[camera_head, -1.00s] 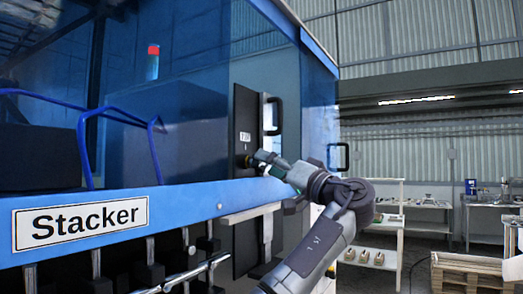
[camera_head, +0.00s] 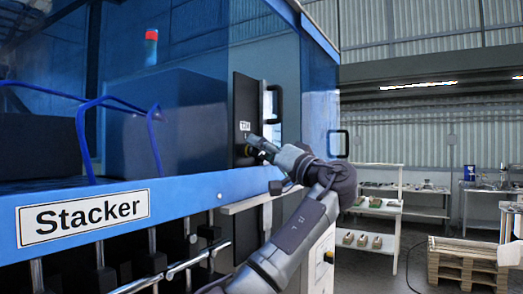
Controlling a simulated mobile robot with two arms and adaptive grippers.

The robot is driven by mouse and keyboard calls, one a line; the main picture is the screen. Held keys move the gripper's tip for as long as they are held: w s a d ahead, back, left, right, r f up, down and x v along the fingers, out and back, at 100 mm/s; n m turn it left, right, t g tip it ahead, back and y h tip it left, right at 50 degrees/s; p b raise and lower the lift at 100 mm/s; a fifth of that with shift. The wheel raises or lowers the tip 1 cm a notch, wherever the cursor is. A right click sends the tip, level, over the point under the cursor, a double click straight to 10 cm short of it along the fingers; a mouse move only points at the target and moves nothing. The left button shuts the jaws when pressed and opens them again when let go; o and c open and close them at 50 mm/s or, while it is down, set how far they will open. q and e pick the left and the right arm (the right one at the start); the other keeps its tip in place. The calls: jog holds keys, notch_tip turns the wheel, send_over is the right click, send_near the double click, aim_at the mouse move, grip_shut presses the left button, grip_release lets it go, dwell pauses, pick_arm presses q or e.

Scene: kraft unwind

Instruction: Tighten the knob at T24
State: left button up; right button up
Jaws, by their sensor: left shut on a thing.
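A dark upright panel (camera_head: 242,108) on the blue machine bears a small white label (camera_head: 245,126), which seems to read T24. The knob (camera_head: 249,151) is a small dark round part just below the label, partly covered by my fingers. My left gripper (camera_head: 258,146) reaches it from the right, tilted, with its fingertips at the panel, and is shut on the knob. The knob's turn angle cannot be made out. My right gripper is not in view.
The blue Stacker beam (camera_head: 180,196) runs across the front left, with a rail and dark clamps below. Shelves (camera_head: 375,215) and wooden pallets (camera_head: 465,262) stand farther right, with open floor between.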

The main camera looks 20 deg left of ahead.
pick_arm(q)
jog(key=shift+m+t+h, duration=0.3)
jog(key=shift+m+h, duration=0.1)
jog(key=shift+m, duration=0.4)
jog(key=o, duration=0.9)
jog(key=shift+w, duration=0.1)
jog(key=shift+d, duration=0.1)
jog(key=v, duration=1.2)
jog(key=shift+f, duration=0.15)
